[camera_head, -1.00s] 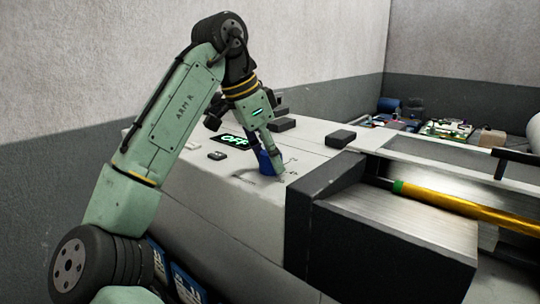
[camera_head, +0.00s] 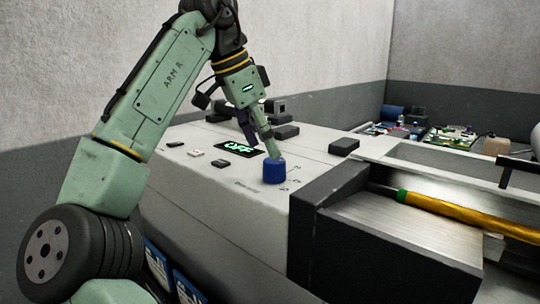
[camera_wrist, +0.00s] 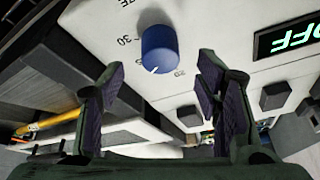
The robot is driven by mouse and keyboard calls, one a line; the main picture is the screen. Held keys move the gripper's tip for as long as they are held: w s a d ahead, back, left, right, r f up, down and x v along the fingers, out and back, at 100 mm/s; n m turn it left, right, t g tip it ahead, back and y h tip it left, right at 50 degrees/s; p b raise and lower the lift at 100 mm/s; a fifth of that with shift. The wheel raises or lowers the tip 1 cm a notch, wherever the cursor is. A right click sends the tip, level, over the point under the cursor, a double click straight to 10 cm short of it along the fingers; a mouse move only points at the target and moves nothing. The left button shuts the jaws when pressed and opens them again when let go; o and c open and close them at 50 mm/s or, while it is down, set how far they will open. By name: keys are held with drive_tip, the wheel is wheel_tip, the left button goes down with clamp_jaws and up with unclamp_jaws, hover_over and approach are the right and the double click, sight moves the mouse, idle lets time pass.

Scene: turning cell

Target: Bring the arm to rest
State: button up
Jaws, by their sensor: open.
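My gripper (camera_head: 258,138) is above the machine's white control panel, just above and behind a blue knob (camera_head: 274,171). It also shows in the wrist view (camera_wrist: 160,85), where its two dark fingers are wide apart with nothing between them. The blue knob (camera_wrist: 160,49) has a white pointer line and stands beyond the fingertips, clear of them in the wrist view. Printed dial numbers such as 30 and 20 surround it. My arm reaches up from the lower left and bends down to the panel in the head view.
A display (camera_head: 240,148) reads OFF, with several dark and pale buttons around it. At the right, a dark housing (camera_head: 330,205) and a yellow bar with a green band (camera_head: 450,213) lie on the lathe. Cluttered parts (camera_head: 445,135) sit at the back. Open air lies above the panel.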

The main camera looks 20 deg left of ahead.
drive_tip(key=shift+v, duration=0.85)
